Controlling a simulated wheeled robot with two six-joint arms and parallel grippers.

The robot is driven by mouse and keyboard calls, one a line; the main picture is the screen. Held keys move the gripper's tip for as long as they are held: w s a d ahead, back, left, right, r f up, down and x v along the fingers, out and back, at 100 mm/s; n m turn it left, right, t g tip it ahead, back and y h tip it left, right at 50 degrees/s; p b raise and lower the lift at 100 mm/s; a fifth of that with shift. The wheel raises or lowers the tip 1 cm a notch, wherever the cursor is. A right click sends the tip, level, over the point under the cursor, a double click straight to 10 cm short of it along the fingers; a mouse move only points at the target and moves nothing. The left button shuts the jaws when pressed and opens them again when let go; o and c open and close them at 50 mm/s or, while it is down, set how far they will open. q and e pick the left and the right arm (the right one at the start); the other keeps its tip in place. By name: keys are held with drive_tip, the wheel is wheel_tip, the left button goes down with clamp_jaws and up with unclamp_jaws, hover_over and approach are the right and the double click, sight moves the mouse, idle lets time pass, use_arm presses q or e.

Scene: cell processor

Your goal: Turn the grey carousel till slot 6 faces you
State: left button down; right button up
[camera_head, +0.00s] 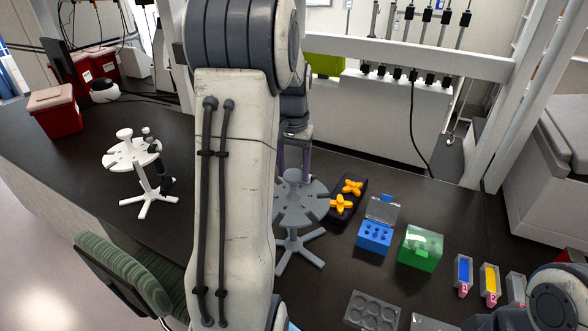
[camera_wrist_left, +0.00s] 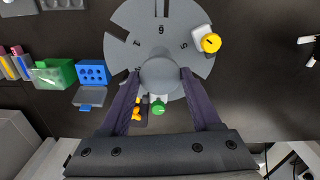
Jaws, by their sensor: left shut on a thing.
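The grey carousel (camera_head: 312,207) stands on the dark bench on a splayed foot, partly hidden behind my left arm. In the left wrist view its round plate (camera_wrist_left: 128,22) shows slots marked 7, 6 and 5 along the top, with 6 near the middle. My left gripper (camera_head: 293,158) comes down on it from above. In the left wrist view my left gripper (camera_wrist_left: 160,76) is shut on the carousel's central knob (camera_wrist_left: 160,70). A yellow-topped item (camera_wrist_left: 210,42) sits near slot 5, and a green-topped item (camera_wrist_left: 158,107) shows below the knob. My right gripper is out of view.
A black rack with orange pieces (camera_head: 341,202), a blue box (camera_head: 374,236) and a green box (camera_head: 420,248) stand right of the carousel. A white stand (camera_head: 132,152) is at left. A clear multi-well plate (camera_head: 372,310) lies in front.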

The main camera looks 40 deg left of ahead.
use_arm(q)
drive_tip(key=shift+w+r, duration=0.1)
drive_tip(key=shift+r, duration=0.05)
drive_tip(key=shift+c, duration=0.5)
unclamp_jaws()
wheel_tip(320, 180, up, 10)
drive_tip(key=b, duration=0.2)
drive_tip(key=shift+r, duration=0.2)
